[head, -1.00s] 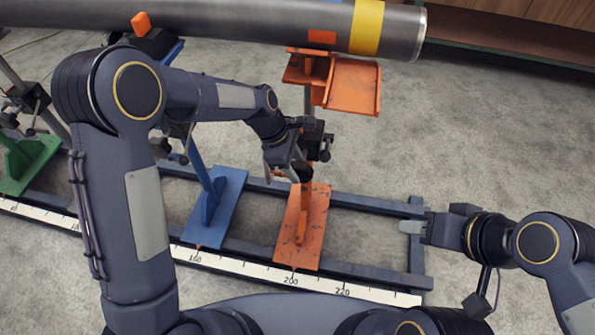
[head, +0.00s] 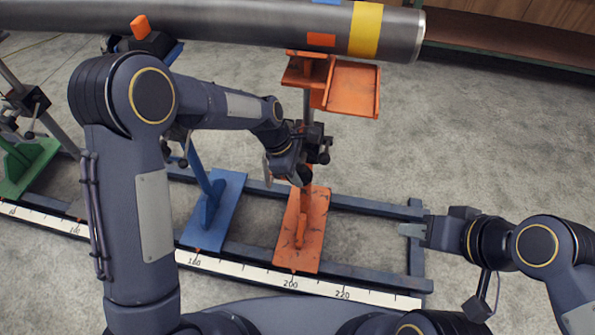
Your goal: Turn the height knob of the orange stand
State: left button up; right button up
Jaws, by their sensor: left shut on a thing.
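The orange stand has an orange base plate (head: 302,232), a grey upright post and an orange top bracket (head: 352,88) below the steel pipe (head: 250,22). A black clamp block (head: 318,142) with dark knobs sits partway up the post. My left gripper (head: 302,178) is at the post just below this block, shut on the height knob, which is mostly hidden behind the fingers and wrist. My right gripper (head: 411,230) is away to the right, near the end of the rail; its finger gap is not clear.
A blue stand (head: 213,210) is left of the orange one, and a green stand (head: 25,168) is at far left. The stands are on a dark rail frame (head: 372,207) with a white scale (head: 262,275) along its front. Open floor lies to the right.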

aim_at(298, 167)
pick_arm(q)
jog(key=y+p, duration=0.1)
jog(key=p, duration=0.1)
jog(key=y+p, duration=0.1)
jog(key=p, duration=0.1)
jog(key=shift+s+d+r+p, duration=0.15)
jog(key=shift+r+p, duration=0.15)
jog(key=shift+r, duration=0.1)
jog(key=shift+f+t+y+p, duration=0.3)
jog(key=shift+t+y+p, duration=0.15)
jog(key=shift+y, duration=0.55)
jog(key=o, duration=1)
notch_tip(298, 167, up, 8)
jog(key=shift+f+p, duration=0.15)
jog(key=shift+p, duration=0.5)
